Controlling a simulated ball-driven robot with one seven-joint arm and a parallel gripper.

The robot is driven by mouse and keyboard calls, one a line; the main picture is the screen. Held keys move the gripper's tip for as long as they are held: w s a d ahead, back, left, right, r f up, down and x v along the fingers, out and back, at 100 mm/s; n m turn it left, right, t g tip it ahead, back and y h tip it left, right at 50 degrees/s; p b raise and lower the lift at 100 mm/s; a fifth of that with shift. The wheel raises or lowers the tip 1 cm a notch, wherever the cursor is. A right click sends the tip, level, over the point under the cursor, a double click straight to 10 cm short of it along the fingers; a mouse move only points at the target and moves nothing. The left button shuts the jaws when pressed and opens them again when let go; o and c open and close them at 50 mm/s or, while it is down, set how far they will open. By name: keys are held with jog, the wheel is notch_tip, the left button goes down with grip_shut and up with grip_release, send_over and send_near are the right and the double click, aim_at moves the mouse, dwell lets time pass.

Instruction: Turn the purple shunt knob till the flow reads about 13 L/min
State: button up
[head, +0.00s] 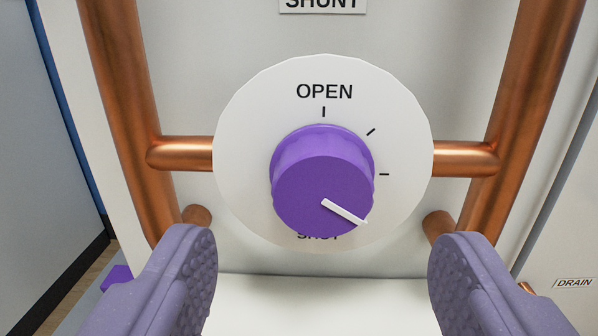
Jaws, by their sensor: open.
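The purple shunt knob (322,190) sits in the middle of the head view on a round white dial plate (245,130). The plate reads OPEN at the top, has tick marks at the top and right, and a partly hidden word at the bottom. The knob's white pointer (344,211) points to the lower right, below the right-hand tick. My gripper (322,265) is open, one finger low at each side of the knob, nearer the camera and not touching it. No flow reading is in view.
Copper pipes (132,110) (530,110) run up both sides, joined to the dial by short cross pipes. A SHUNT label (322,4) is cut off at the top. A small purple part (117,279) shows at lower left.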

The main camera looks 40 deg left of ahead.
aim_at(324, 193)
jog(key=b+x, duration=0.1)
jog(key=x, duration=0.4)
jog(key=shift+w+b, duration=0.1)
jog(key=shift+b, duration=0.2)
jog(key=c, duration=1.1)
jog(key=shift+o, duration=0.2)
jog(key=shift+m, duration=1.2)
jog(key=o, duration=1.1)
jog(key=shift+c, duration=0.2)
